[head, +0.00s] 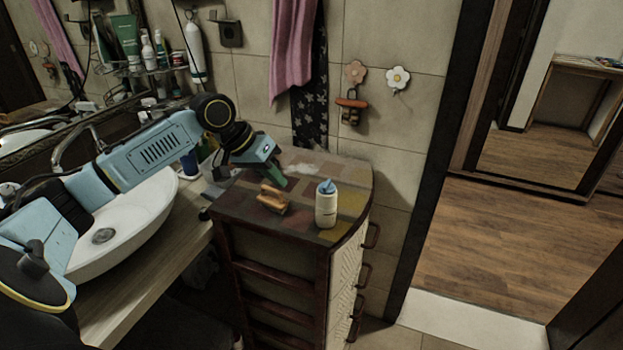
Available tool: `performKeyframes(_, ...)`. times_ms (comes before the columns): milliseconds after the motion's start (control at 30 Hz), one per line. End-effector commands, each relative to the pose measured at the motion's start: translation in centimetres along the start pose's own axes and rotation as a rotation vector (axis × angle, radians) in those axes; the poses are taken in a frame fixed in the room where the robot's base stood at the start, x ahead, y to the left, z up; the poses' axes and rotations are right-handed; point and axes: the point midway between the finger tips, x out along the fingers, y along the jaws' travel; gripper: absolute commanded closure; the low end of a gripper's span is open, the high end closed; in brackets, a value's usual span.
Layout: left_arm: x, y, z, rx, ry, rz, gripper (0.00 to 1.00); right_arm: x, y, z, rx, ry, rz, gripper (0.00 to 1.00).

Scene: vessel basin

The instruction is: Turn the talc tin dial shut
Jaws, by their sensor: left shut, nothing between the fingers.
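The talc tin (326,208) is a small white upright container with a blue dial (325,187) on top. It stands on the dark patterned top of a small drawer cabinet, near its front right edge. My left gripper (281,181) is shut and empty. It is above the cabinet top, to the left of the tin and apart from it, pointing down and right. How the dial is set is too small to tell. My right gripper is not in view.
A brown wooden object (271,197) lies on the cabinet top (345,173), just left of the tin. A white basin (122,232) stands on the counter at left. Pink towels (293,50) hang behind. Open wooden floor (490,240) lies at right.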

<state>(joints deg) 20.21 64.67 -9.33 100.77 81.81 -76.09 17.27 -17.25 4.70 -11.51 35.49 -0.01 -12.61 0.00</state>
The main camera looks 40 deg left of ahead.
Motion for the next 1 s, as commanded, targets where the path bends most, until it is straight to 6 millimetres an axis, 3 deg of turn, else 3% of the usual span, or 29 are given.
performKeyframes(33, -1.9, -0.4, -1.3, -0.025, 0.024, 0.004, 1.0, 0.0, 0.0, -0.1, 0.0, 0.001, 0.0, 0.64)
performKeyframes(100, -3.6, -0.6, -2.4, -0.055, 0.047, 0.019, 1.0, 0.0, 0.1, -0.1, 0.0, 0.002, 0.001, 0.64)
performKeyframes(267, -4.5, -0.6, -3.4, -0.084, 0.067, 0.039, 1.0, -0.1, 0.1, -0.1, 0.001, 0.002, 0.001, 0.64)
performKeyframes(367, -3.3, -0.5, -3.5, -0.085, 0.066, 0.041, 1.0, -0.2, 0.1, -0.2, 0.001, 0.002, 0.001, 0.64)
performKeyframes(767, 5.1, -0.2, -4.0, -0.083, 0.067, 0.04, 1.0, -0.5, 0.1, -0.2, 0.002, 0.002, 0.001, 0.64)
performKeyframes(1000, 6.3, 2.7, -4.3, -0.079, 0.068, 0.038, 1.0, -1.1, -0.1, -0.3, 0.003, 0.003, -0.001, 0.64)
